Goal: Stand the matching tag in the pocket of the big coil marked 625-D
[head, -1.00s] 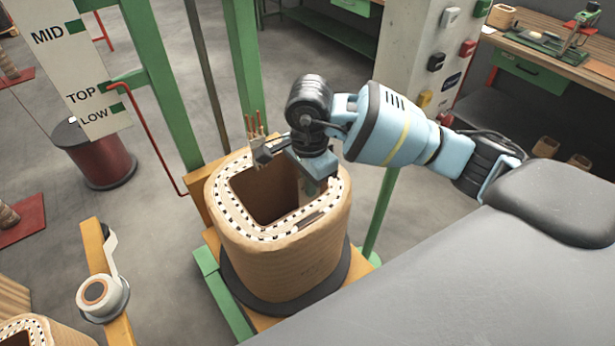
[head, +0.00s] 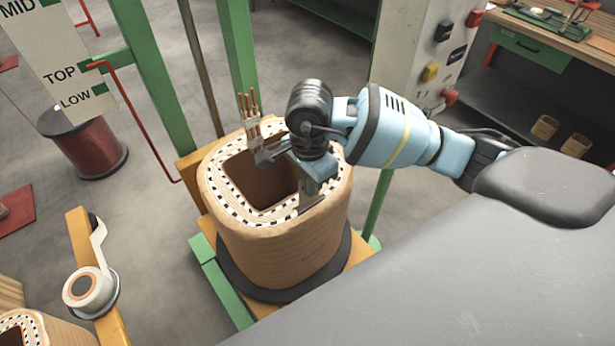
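The big coil (head: 275,245) stands upright in the middle of the head view, wound in tan paper with a black-and-white spotted top rim and a square opening. Faint writing on its front side is too small to read. My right gripper (head: 312,187) points down over the right part of the coil's top, close to the rim. A thin greyish piece shows beneath it at the rim; I cannot tell whether it is a finger, a tag or the pocket's edge. The fingertips are not clear, so open or shut is hidden. My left gripper is out of view.
Copper leads (head: 250,112) stick up at the coil's back edge. A green post (head: 240,65) stands behind it. A tape roll (head: 90,290) on an orange bar is at left, with another coil (head: 35,330) at the bottom left corner. A control cabinet (head: 415,45) stands behind my arm.

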